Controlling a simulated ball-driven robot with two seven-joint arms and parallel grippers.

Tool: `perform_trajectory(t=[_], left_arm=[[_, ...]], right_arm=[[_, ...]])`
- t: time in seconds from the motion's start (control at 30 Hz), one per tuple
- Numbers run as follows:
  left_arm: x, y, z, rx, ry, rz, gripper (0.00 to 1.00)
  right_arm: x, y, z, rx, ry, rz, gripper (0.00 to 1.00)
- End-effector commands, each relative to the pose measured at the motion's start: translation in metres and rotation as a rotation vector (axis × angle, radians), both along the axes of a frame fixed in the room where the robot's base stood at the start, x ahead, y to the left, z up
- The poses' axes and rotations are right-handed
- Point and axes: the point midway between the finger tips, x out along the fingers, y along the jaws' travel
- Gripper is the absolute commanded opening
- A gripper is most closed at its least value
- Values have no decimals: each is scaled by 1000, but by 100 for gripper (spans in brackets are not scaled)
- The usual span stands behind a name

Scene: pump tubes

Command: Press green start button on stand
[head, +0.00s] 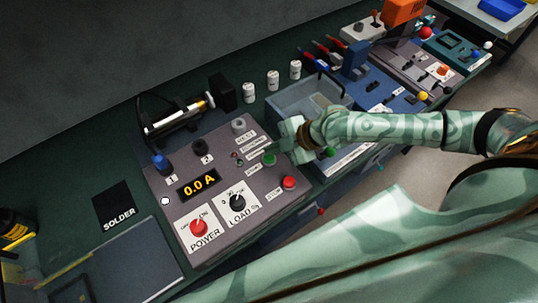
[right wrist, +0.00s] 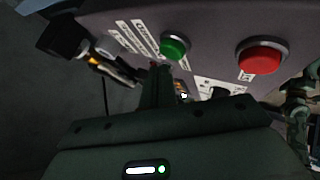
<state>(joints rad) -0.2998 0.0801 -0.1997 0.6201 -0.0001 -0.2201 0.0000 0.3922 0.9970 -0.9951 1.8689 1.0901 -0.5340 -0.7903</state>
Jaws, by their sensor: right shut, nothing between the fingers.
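A grey stand (head: 250,225) with a sloped control panel sits on the bench. Its round green button (head: 269,159) is at the panel's right side, and its display (head: 199,185) reads 0.0 A. My right gripper (head: 279,147) is shut and empty just above and beside the green button in the head view. In the right wrist view, the closed fingers (right wrist: 158,78) appear just below the green button (right wrist: 174,47). I cannot tell whether they touch it. My left gripper is not in view.
A red button (head: 289,182), also in the right wrist view (right wrist: 260,58), is close to the green one. A red POWER knob (head: 199,227) and a black LOAD knob (head: 237,203) are lower on the panel. A blue-grey bin (head: 285,100) stands behind my gripper.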

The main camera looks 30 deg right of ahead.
Motion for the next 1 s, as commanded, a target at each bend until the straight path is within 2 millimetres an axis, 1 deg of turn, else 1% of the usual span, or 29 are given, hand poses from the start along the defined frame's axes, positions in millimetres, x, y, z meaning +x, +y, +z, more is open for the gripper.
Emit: perform_trajectory(t=[0.17,0.4,1.0], left_arm=[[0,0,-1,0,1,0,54],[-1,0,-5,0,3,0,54],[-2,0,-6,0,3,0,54]], right_arm=[[0,0,-1,0,0,0,0],[0,0,-9,0,1,-1,0],[0,0,-11,0,0,0,0]])
